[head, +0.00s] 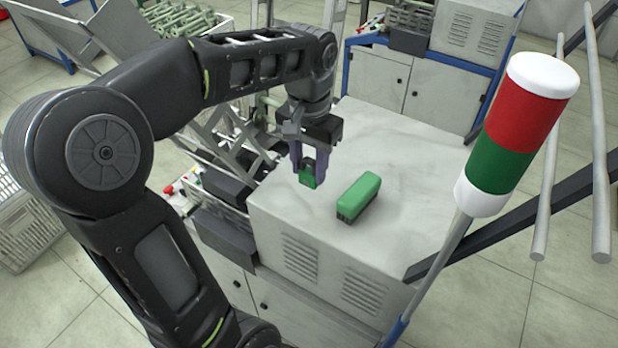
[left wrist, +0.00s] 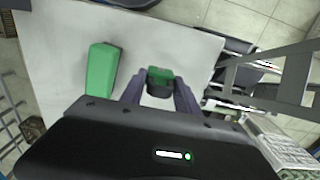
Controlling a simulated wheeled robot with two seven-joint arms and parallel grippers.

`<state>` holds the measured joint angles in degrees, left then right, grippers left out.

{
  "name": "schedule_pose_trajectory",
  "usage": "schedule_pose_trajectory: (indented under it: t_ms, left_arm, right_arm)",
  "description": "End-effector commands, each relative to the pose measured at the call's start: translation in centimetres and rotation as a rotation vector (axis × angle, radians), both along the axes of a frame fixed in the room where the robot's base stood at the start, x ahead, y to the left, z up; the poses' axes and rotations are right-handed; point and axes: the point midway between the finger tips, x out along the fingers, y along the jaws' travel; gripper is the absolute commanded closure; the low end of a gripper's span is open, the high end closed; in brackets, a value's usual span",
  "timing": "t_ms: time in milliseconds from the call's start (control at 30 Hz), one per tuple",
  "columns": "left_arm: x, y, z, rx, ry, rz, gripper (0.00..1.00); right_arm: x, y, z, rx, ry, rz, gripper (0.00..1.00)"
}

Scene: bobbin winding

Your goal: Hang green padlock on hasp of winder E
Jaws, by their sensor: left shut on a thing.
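My left gripper (head: 308,178) is shut on the green padlock (head: 307,173), a small green block between its purple-grey fingers. In the left wrist view the padlock (left wrist: 160,76) sits between the fingertips of the left gripper (left wrist: 160,88), with a dark part on the near side. The padlock is over the grey cabinet top (head: 410,160); whether it touches the surface I cannot tell. I cannot make out a hasp or a winder letter. My right gripper is not in view.
A longer green box (head: 358,197) with a dark end lies on the cabinet top, right of my gripper; it also shows in the left wrist view (left wrist: 101,70). A red, green and white signal lamp (head: 515,135) stands at right. A metal frame (head: 225,140) stands left of the cabinet.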

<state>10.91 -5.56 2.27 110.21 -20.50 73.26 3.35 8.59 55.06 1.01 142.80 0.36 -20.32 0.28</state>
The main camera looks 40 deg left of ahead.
Motion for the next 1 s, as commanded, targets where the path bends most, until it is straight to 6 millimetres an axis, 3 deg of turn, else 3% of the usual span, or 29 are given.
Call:
schedule_pose_trajectory:
  t_ms: [333, 733, 767, 1000]
  left_arm:
    - [-0.1, 0.0, -3.5, 0.0, 0.002, -0.001, 1.0]
    - [0.0, 0.0, -4.2, 0.0, 0.0, -0.001, 1.0]
    - [0.0, 0.0, -4.1, 0.0, 0.0, -0.001, 0.61]
    - [0.0, 0.0, -4.0, 0.0, 0.0, -0.001, 0.41]
  right_arm:
    - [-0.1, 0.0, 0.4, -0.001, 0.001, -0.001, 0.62]
    - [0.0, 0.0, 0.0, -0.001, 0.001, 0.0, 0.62]
    - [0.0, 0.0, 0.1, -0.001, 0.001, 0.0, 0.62]
    - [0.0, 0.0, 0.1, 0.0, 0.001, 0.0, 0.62]
